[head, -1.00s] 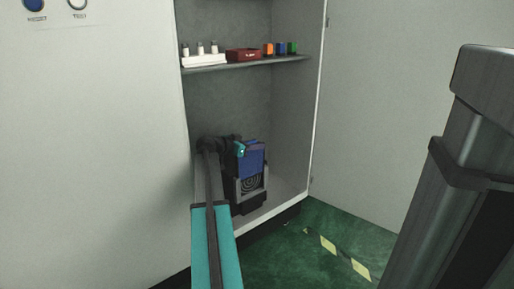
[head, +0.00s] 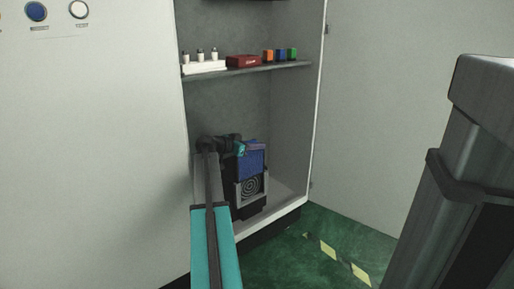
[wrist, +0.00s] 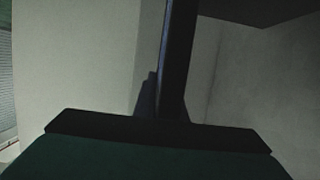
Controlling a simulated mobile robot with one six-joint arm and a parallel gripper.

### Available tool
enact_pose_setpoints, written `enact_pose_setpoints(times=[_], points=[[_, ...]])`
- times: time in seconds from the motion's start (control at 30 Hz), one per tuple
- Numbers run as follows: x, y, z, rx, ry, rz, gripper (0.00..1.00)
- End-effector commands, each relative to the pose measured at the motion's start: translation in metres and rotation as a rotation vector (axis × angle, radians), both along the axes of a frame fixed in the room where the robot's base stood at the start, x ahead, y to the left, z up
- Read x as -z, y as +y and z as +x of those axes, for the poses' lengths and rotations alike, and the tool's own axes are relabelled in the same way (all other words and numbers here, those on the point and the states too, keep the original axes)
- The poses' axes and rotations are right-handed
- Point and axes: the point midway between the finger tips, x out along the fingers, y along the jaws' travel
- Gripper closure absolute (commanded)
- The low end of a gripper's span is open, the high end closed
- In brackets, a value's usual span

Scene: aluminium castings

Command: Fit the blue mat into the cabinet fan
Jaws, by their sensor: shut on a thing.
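The blue mat (head: 252,158) stands upright in the lower part of the open cabinet, in the head view. The cabinet fan (head: 251,187), a dark frame with a round ringed grille, is directly below and around the mat's lower end. The mat covers the upper part of the fan; whether it sits inside the frame or in front of it I cannot tell. My gripper (head: 241,149) is shut on the mat near its top left edge. My arm hides part of the fan's left side.
Above, a shelf (head: 250,70) bears a white holder (head: 203,67), a red box (head: 243,61) and small coloured blocks (head: 281,55). The cabinet's right wall and open door (head: 405,100) bound the right side. Green floor (head: 300,260) lies in front.

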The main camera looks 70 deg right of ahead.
Motion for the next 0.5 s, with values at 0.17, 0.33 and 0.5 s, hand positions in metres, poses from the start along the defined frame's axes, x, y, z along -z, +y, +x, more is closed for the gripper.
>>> enact_pose_setpoints(times=[0.17,0.33,0.5], points=[[-0.0059,-0.0001,0.0001,0.0,-0.001,-0.001,1.0],[-0.0087,0.0,0.0,0.0,0.0,0.0,1.0],[-0.0088,0.0,0.0,0.0,0.0,0.0,1.0]])
